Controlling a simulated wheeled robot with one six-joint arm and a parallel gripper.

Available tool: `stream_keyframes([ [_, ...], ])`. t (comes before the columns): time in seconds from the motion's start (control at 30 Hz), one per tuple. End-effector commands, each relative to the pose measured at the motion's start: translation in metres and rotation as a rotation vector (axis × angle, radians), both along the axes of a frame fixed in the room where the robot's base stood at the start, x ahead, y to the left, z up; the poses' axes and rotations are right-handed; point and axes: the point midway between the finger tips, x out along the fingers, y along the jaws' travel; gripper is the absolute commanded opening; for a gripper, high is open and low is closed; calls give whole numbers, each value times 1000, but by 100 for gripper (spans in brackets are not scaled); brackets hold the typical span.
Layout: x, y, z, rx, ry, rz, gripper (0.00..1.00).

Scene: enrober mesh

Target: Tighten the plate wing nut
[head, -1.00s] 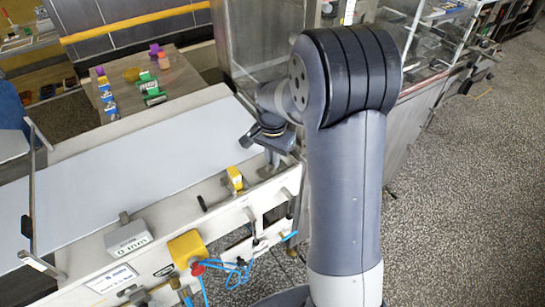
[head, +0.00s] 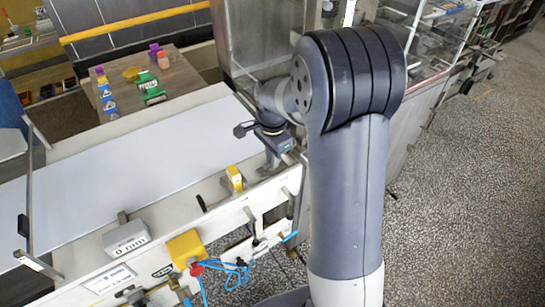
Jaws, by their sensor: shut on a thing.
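My gripper (head: 269,167) points down at the right end of the conveyor, over its near side rail. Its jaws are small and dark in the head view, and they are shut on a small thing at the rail. That thing sits where the plate wing nut would be, but the fingers and wrist hide it, so its wings and thread cannot be made out. The plate under it is also mostly hidden.
The pale conveyor belt (head: 130,165) runs left from my gripper. A yellow block (head: 234,179) stands on the near rail close by. A grey readout box (head: 126,238) and yellow box (head: 186,247) with blue hoses are nearer. A steel cabinet (head: 262,40) stands behind.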

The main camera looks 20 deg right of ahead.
Motion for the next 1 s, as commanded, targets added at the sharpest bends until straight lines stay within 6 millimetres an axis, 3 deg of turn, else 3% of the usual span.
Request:
stream_keyframes([
  [0.43, 0, 0, 0, 0, -1, -66, 0],
  [0.47, 0, 0, 0, 0, -1, -66, 12],
  [0.7, 0, 0, 0, 0, -1, -65, 31],
  [1.0, 1, 0, 2, 0, -2, -64, 33],
])
